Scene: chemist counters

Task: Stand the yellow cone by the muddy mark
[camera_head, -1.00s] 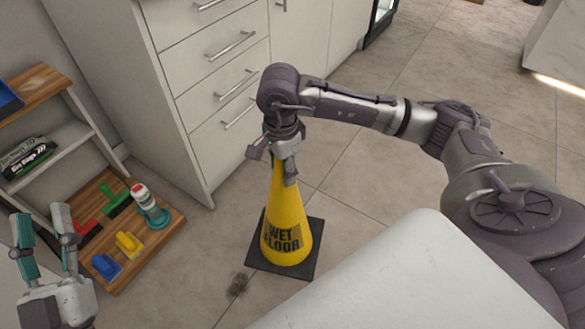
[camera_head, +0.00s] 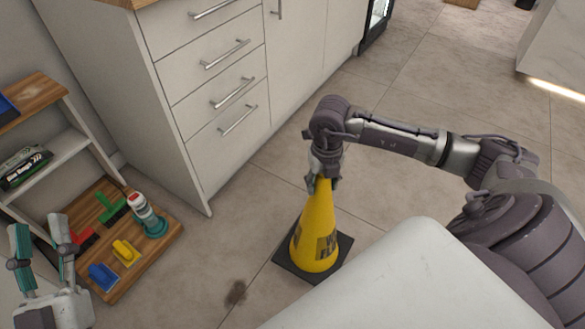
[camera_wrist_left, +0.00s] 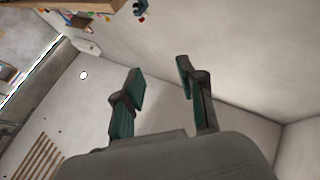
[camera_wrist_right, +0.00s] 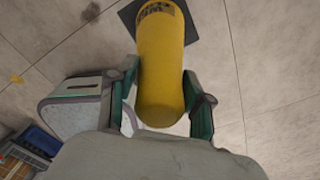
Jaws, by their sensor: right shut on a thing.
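The yellow wet-floor cone (camera_head: 316,235) has a black square base and is upright, on or just above the floor; I cannot tell which. My right gripper (camera_head: 322,180) is shut on its top. In the right wrist view the yellow cone (camera_wrist_right: 161,75) lies between the two teal fingers (camera_wrist_right: 163,95). The muddy mark (camera_head: 236,293) is a small brown smear on the tiles, left of and nearer than the cone's base, apart from it. It also shows in the right wrist view (camera_wrist_right: 91,11). My left gripper (camera_head: 36,240) is open and empty at the far left.
A white drawer cabinet (camera_head: 160,100) stands behind the cone. At left, a wooden-shelved rack (camera_head: 150,262) holds several coloured brushes and a bottle (camera_head: 140,205). The floor around the mark is clear.

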